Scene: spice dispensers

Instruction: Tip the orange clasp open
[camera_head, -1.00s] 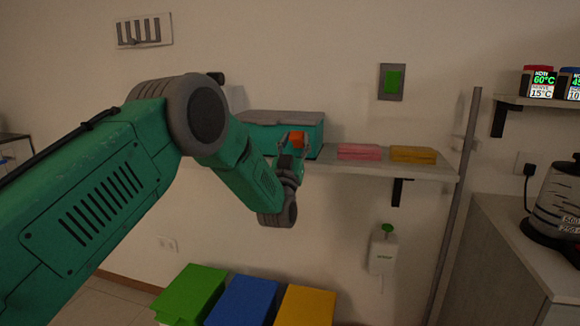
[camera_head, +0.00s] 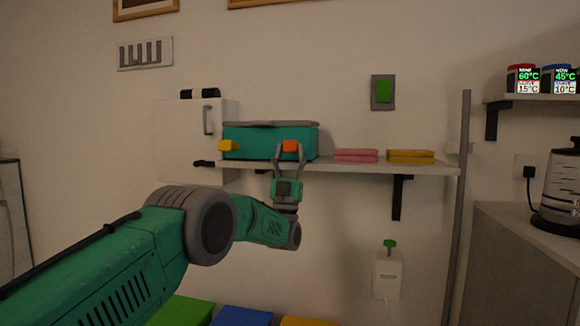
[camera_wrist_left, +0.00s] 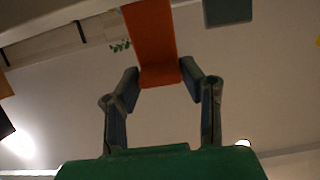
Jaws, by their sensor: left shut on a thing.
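The orange clasp (camera_head: 290,146) is on the front of the teal box (camera_head: 250,142), toward its right end. The box has a grey lid and stands on the wall shelf. My left gripper (camera_head: 290,152) is at the clasp from below, its fingers on either side of it. In the left wrist view the clasp (camera_wrist_left: 152,45) is a long orange strip whose lower end lies between the fingertips (camera_wrist_left: 160,78). A yellow clasp (camera_head: 227,146) is at the left of the box front. The lid looks down. My right gripper is not seen.
Pink (camera_head: 356,155) and yellow (camera_head: 410,156) folded stacks lie on the shelf (camera_head: 440,168) to the right. A white cabinet (camera_head: 180,125) is left of the box. Green, blue (camera_head: 242,316) and yellow bins are below. A grey pole (camera_head: 457,210) stands at right.

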